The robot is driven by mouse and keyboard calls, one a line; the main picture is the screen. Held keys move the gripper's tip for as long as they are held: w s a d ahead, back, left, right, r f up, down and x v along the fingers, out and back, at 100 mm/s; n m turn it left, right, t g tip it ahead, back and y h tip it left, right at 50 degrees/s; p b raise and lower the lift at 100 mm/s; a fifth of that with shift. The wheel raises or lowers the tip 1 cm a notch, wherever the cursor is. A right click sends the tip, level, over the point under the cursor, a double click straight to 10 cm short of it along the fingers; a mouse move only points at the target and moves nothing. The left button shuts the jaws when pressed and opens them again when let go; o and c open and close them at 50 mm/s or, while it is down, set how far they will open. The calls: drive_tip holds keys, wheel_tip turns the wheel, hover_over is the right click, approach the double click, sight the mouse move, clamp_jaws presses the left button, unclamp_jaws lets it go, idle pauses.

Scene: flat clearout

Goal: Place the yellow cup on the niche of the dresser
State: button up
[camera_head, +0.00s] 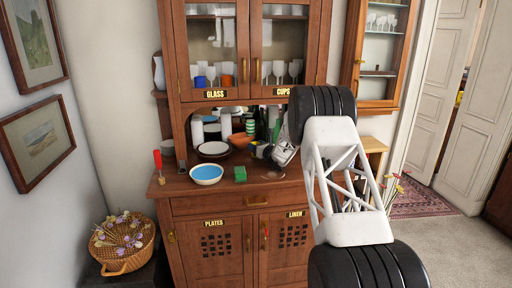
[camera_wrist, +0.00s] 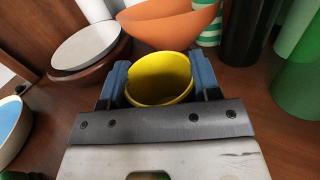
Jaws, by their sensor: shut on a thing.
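The yellow cup (camera_wrist: 160,78) is upright between the two blue fingers of my gripper (camera_wrist: 160,85) in the wrist view. The fingers are shut on its sides, and I look into its open, empty top. In the head view my gripper (camera_head: 270,154) is at the front of the niche of the wooden dresser (camera_head: 185,205), above the counter. My arm hides part of the niche's right side. I cannot tell whether the cup's base touches the wood.
Just beyond the cup are an orange bowl (camera_wrist: 170,22), a brown bowl with a pale plate (camera_wrist: 88,45), and green and dark bottles (camera_wrist: 243,30). A blue-filled bowl (camera_head: 206,174), a green sponge (camera_head: 240,174) and a red-handled tool (camera_head: 158,165) are on the counter.

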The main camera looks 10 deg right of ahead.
drive_tip(key=o, duration=1)
drive_tip(key=shift+f, duration=0.1)
drive_tip(key=shift+c, duration=0.2)
drive_tip(key=shift+r, duration=0.2)
drive_tip(key=shift+v, duration=6)
